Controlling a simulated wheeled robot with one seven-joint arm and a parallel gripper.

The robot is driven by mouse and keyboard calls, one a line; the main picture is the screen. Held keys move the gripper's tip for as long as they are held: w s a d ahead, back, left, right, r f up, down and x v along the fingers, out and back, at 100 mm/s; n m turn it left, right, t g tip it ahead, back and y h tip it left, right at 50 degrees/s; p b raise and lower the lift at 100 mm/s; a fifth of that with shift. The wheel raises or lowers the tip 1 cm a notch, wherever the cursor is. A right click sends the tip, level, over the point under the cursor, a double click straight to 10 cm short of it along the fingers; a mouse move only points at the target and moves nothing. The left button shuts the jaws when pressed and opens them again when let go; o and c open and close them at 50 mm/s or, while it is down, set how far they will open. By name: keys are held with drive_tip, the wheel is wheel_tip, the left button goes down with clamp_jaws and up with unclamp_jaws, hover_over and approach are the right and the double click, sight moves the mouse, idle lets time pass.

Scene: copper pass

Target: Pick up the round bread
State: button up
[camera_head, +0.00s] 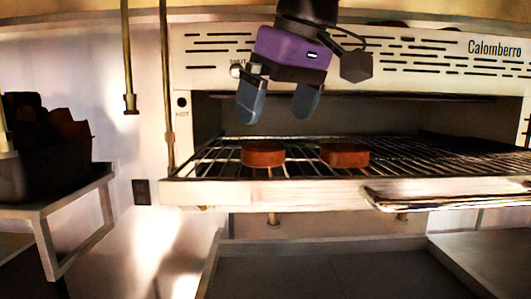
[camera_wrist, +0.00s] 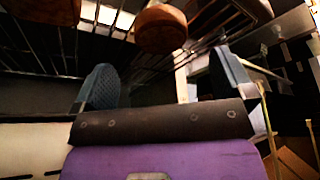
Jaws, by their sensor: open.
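The round bread (camera_head: 263,154), brown and low, lies on the wire rack (camera_head: 216,160) of the grill, left of a second brown piece with squarer edges (camera_head: 345,155). In the wrist view the round bread (camera_wrist: 160,28) shows at the top middle, beyond the gap between my fingers, and the second piece (camera_wrist: 50,10) is at the top left, cut by the frame edge. My gripper (camera_head: 277,112), purple with blue-grey fingertips, is above the rack, over and slightly right of the round bread. It is open and empty, apart from both pieces. Its fingers also show in the wrist view (camera_wrist: 163,82).
The grill's upper housing (camera_head: 400,50) is behind my gripper. A tray handle (camera_head: 445,197) juts out at the front right. A dark bin (camera_head: 45,175) with dark chunks stands on a left shelf. Brass rods (camera_head: 127,60) hang left of the grill. The rack's right part looks clear.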

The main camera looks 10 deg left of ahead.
sight(264, 145)
drive_tip(key=shift+x, duration=3.3)
drive_tip(key=shift+a+r, duration=0.1)
drive_tip(key=shift+a, duration=0.1)
drive_tip(key=shift+c, duration=0.2)
drive_tip(key=c, duration=0.9)
